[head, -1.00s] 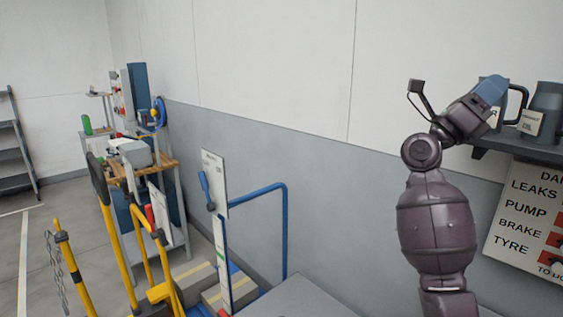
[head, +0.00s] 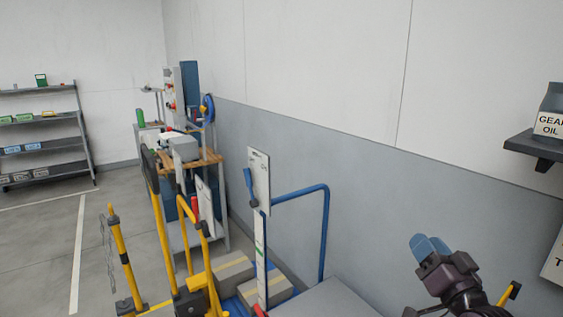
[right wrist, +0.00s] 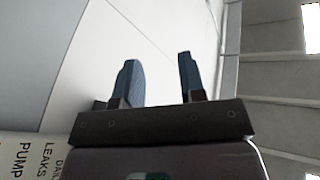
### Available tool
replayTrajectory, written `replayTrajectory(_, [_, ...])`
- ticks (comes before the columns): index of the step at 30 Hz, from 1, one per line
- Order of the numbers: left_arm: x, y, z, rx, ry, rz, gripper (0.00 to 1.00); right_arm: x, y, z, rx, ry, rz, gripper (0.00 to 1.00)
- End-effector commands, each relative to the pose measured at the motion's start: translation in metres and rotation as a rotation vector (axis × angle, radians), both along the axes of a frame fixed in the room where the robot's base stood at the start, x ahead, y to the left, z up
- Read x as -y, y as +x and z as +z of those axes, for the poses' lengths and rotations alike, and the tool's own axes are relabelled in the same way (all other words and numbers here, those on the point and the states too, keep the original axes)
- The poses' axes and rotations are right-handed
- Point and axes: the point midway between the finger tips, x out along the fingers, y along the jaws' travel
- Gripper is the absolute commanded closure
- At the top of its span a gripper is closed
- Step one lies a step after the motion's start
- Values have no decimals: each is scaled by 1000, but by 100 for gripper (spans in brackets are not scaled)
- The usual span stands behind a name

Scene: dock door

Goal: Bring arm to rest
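My right gripper (head: 428,246) is low at the right in the head view, in front of the grey lower wall. Its two blue fingers point up and to the left. In the right wrist view the fingers (right wrist: 158,80) stand apart with nothing between them, so it is open and empty. My left gripper is not in view.
A wall shelf (head: 537,146) at the right carries a gear oil container (head: 549,112). A blue-railed cart (head: 326,235) with boxes stands below the wall. Yellow posts (head: 128,265), a cluttered workbench (head: 205,158) and a rack (head: 45,142) are to the left.

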Motion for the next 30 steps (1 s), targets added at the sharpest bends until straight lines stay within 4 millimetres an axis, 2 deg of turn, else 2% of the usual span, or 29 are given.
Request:
replayTrajectory(1, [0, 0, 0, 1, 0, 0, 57, -4, -10, -20, -76, -41, 2, 63])
replayTrajectory(6, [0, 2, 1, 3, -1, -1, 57, -13, -46, -84, -337, -182, 5, 63])
replayTrajectory(11, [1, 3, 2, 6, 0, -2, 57, -16, -91, -138, -585, -303, 8, 63])
replayTrajectory(15, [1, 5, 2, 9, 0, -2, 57, -15, -139, -178, -805, -396, 12, 63])
replayTrajectory(21, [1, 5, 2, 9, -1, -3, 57, -12, -204, -214, -1071, -492, 16, 63])
replayTrajectory(30, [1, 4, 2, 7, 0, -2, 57, -7, -265, -234, -1300, -558, 21, 63])
